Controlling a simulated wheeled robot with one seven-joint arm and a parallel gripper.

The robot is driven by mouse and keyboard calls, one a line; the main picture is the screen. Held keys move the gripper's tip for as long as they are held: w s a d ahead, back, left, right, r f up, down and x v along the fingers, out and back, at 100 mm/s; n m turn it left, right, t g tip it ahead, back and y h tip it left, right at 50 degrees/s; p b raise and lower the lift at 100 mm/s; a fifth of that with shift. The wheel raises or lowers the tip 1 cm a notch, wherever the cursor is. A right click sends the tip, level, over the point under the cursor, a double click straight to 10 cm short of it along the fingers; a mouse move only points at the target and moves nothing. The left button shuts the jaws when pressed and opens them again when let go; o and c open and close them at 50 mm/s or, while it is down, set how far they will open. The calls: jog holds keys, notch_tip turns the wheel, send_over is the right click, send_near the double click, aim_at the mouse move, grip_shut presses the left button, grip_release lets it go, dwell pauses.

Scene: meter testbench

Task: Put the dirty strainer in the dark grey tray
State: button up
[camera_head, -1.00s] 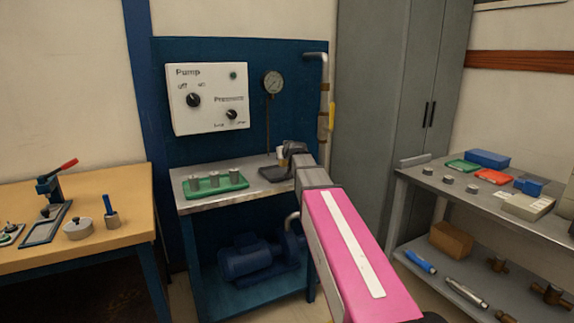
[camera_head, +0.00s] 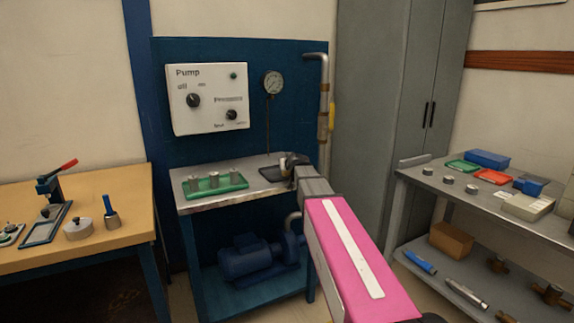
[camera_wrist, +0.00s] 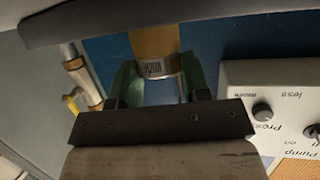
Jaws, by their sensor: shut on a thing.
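My gripper (camera_wrist: 158,85) is shut on the dirty strainer (camera_wrist: 152,42), a brownish-yellow cylinder with a metal band carrying dark marks. In the wrist view the strainer sits between the two green fingers. In the head view my gripper (camera_head: 288,163) is at the dark grey tray (camera_head: 270,175), on the right back part of the metal bench. There my gripper and arm hide the strainer and part of the tray. I cannot tell whether the strainer touches the tray.
A green tray (camera_head: 232,187) with 3 grey cylinders stands on the bench (camera_head: 205,206), left of the dark grey tray. A pipe (camera_head: 324,95) runs up behind on the right, and a gauge (camera_head: 273,82) hangs on the blue panel. A grey shelf (camera_head: 408,180) is at right.

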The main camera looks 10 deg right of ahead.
jog(key=o, duration=1)
jog(key=shift+c, duration=0.2)
jog(key=shift+r, duration=0.15)
jog(key=v, duration=1.2)
jog(key=s+f+g+h, duration=0.1)
jog(key=s+f+g, duration=0.6)
jog(key=s+f, duration=0.6)
jog(key=s+f+m+g, duration=0.1)
jog(key=s+f+g, duration=0.5)
jog(key=s+f, duration=0.6)
notch_tip(320, 180, down, 9)
jog(key=shift+s+a+f+g+h, duration=0.1)
jog(key=shift+s+a+g+h, duration=0.3)
jog(key=shift+a, duration=0.05)
